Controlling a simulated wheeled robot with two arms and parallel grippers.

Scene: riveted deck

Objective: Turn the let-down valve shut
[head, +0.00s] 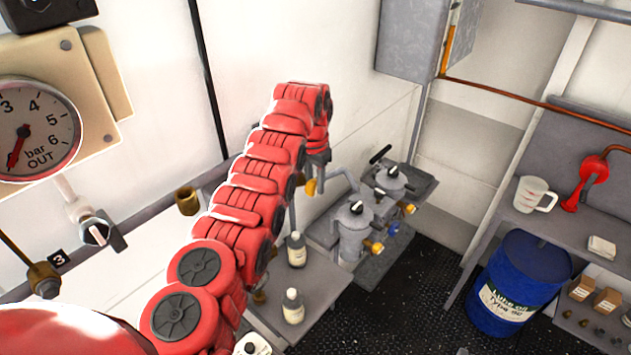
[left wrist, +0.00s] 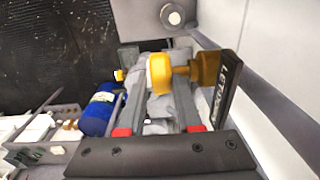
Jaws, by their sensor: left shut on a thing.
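The let-down valve is a brass knob (left wrist: 160,73) on a short stem, with a dark plate lettered "LET-DOWN" (left wrist: 228,92) beside it in the left wrist view. In the head view a bit of its brass (head: 311,187) shows below the end of my red left arm. My left gripper (head: 316,170) is at the valve and shut on it. The exact contact and how far the valve is turned cannot be told. My right gripper is not in view.
A pressure gauge marked "bar OUT" (head: 35,130) is on the left wall. Two grey filter housings (head: 354,218) with brass fittings stand beyond my arm. Small bottles (head: 293,308) stand on a grey ledge. A blue oil drum (head: 517,285) is at right. Dark floor lies between.

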